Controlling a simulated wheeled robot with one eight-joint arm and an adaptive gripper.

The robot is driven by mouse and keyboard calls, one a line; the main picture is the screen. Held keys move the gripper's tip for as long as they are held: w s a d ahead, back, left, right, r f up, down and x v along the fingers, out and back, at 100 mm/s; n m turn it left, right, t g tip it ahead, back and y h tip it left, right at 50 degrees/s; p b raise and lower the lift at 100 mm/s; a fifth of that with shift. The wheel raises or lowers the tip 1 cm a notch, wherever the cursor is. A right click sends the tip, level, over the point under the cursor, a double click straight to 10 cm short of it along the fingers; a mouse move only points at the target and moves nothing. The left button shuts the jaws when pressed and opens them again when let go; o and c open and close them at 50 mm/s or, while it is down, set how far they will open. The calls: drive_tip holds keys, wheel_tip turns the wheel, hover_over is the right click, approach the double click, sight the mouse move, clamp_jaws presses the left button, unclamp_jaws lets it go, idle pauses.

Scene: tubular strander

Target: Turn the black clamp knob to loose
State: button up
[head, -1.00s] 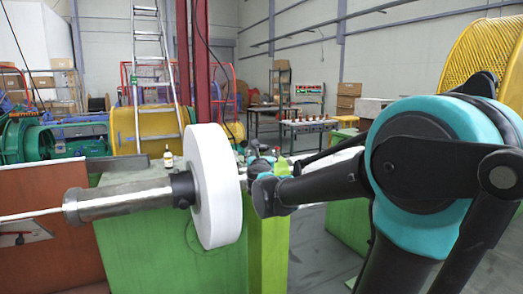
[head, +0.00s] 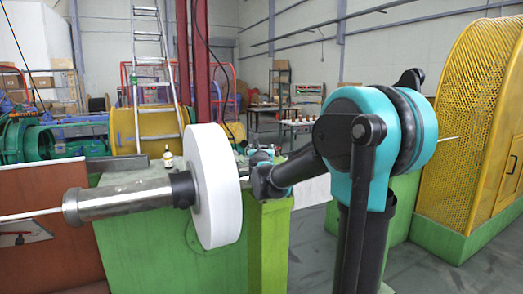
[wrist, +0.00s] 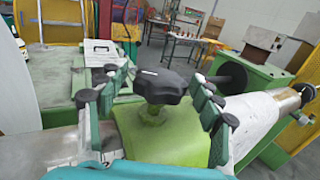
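The black clamp knob (wrist: 161,86) is a lobed handle on a short stem above a yellow-green block (wrist: 155,135) in the wrist view. My gripper (wrist: 156,76) is open, with one finger to the left of the knob and one to the right. Gaps show on both sides, so neither finger appears to touch it. In the head view my gripper (head: 260,158) is small, at the top of the green post (head: 268,240) just right of the white disc. The knob cannot be made out in the head view.
The large white disc (head: 215,185) and a metal shaft (head: 120,203) stand left of my gripper. A small bottle (head: 168,158) stands on the green cabinet behind. A metal roller (wrist: 285,100) lies at the right in the wrist view. A yellow mesh guard (head: 480,125) stands at right.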

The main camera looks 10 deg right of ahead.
drive_tip(key=c, duration=1.1)
drive_tip(key=shift+c, duration=0.2)
drive_tip(key=shift+d+n+y, duration=0.1)
drive_tip(key=shift+n+y, duration=0.2)
drive_tip(key=shift+y, duration=0.2)
drive_tip(key=shift+d+n+y, duration=0.1)
drive_tip(key=shift+n+y, duration=0.5)
drive_tip(key=shift+y, duration=0.3)
drive_tip(key=n+y, duration=0.3)
drive_tip(key=y, duration=0.2)
drive_tip(key=shift+g, duration=0.3)
drive_tip(key=n+g+y, duration=0.1)
drive_tip(key=n+y, duration=0.1)
drive_tip(key=y, duration=0.1)
drive_tip(key=n+g+y, duration=0.2)
drive_tip(key=y, duration=0.1)
drive_tip(key=shift+n, duration=0.3)
drive_tip(key=shift+n+g+y, duration=1.4)
drive_tip(key=shift+g+y, duration=0.2)
drive_tip(key=shift+a, duration=0.2)
